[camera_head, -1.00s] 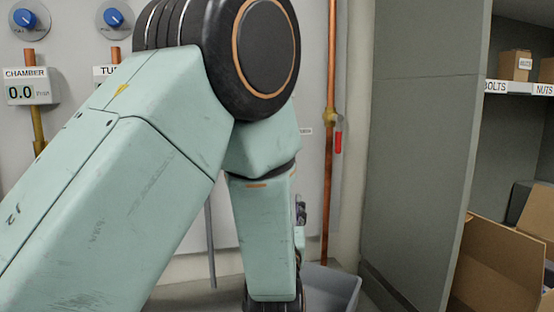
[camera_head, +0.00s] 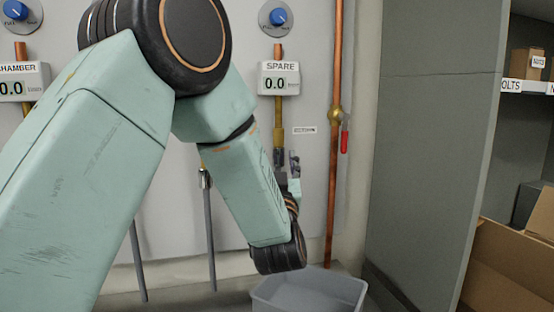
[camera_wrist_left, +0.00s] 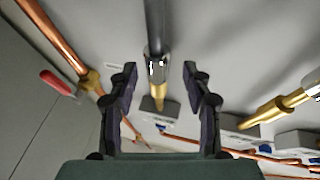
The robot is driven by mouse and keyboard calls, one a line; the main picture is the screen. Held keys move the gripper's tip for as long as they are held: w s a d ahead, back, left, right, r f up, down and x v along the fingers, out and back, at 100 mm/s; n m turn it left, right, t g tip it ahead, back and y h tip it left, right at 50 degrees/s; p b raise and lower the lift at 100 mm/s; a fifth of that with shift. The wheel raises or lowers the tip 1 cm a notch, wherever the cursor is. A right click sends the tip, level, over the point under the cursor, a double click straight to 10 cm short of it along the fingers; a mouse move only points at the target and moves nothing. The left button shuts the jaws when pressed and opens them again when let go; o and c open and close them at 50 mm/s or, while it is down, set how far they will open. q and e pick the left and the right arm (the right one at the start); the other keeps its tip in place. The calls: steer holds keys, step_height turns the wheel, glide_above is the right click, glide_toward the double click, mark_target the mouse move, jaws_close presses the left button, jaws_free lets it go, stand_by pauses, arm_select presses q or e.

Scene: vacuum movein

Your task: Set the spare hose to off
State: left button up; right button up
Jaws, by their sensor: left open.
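The SPARE gauge (camera_head: 279,80) reads 0.0 on the wall, with a blue knob (camera_head: 277,16) above it and a brass fitting (camera_head: 280,142) below. My left gripper (camera_head: 286,162) is raised beside that fitting, partly hidden by my arm. In the left wrist view, my left gripper (camera_wrist_left: 156,92) is open, with one finger on either side of a silver collar (camera_wrist_left: 158,68). The collar ends a dark hose (camera_wrist_left: 155,25) and meets the brass tip (camera_wrist_left: 160,97). Finger contact is not visible. My right gripper is out of view.
A copper pipe (camera_head: 334,210) with a red valve handle (camera_head: 345,140) runs down to the right. A grey bin (camera_head: 310,290) stands below. A grey cabinet side (camera_head: 425,150) and an open cardboard box (camera_head: 510,265) are further right. The CHAMBER gauge (camera_head: 14,84) is left.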

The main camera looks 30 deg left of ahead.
arm_select(q)
steer(key=shift+w+d+r, duration=0.1)
steer(key=shift+w, duration=0.25)
steer(key=shift+s+a, duration=0.1)
steer(key=shift+a, duration=0.1)
steer(key=shift+c, duration=1.4)
steer(key=shift+d, duration=0.1)
steer(key=shift+c, duration=1.4)
jaws_close()
